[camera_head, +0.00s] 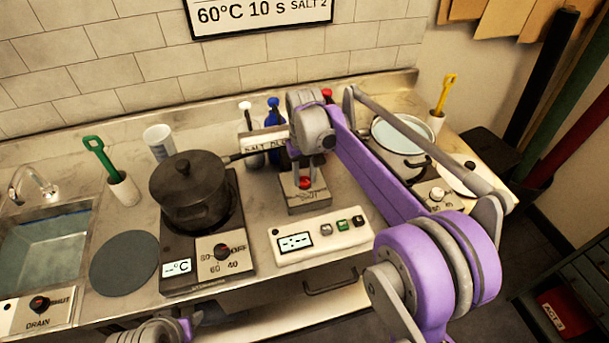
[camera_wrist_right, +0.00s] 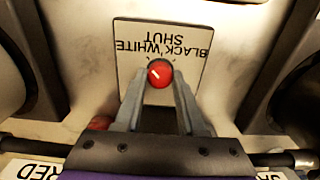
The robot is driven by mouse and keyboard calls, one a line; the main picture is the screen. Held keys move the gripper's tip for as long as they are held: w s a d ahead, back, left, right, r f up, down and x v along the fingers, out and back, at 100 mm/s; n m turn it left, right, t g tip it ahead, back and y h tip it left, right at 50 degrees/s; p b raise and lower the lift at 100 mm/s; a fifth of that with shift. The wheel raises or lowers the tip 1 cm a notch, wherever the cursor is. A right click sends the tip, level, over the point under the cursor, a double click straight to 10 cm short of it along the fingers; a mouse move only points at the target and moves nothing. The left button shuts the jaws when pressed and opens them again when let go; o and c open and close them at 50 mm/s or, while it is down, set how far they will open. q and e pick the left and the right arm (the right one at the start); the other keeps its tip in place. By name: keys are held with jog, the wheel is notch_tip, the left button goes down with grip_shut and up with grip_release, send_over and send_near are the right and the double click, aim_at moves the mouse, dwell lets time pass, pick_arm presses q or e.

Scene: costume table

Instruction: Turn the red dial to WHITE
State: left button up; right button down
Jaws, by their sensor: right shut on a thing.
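The red dial (camera_wrist_right: 160,73) sits on a pale plate (camera_wrist_right: 186,66) printed BLACK, WHITE and SHUT, which reads upside down in the right wrist view. A short white mark on the dial slants toward the upper left there. My right gripper (camera_wrist_right: 158,80) is shut on the dial, one grey finger on each side. In the head view the dial (camera_head: 306,183) shows small and red on top of a low box (camera_head: 309,204) marked SHUT, with my right gripper (camera_head: 304,172) over it. My left gripper is out of the picture; only part of my left arm shows at the bottom.
A black lidded pot (camera_head: 189,188) stands on a hot plate to the left. A white control box (camera_head: 320,239) lies in front of the dial. Bottles (camera_head: 274,115) stand behind it. A pan (camera_head: 402,133) is at the right, beyond my right arm.

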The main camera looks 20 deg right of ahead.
aim_at(306, 182)
jog(key=c, duration=0.5)
grip_release()
notch_tip(306, 182, up, 11)
jog(key=shift+p, duration=0.4)
jog(key=s+d+f+t, duration=0.1)
jog(key=s+f, duration=0.3)
jog(key=s, duration=0.5)
jog(key=s+d+f+t, duration=0.1)
jog(key=s+f+t, duration=0.1)
jog(key=s+f, duration=0.3)
jog(key=s+d+f+t, duration=0.1)
jog(key=s+f, duration=0.4)
jog(key=s, duration=0.8)
jog(key=shift+s+f+t, duration=0.15)
jog(key=shift+f+t, duration=0.05)
jog(key=shift+t, duration=0.6)
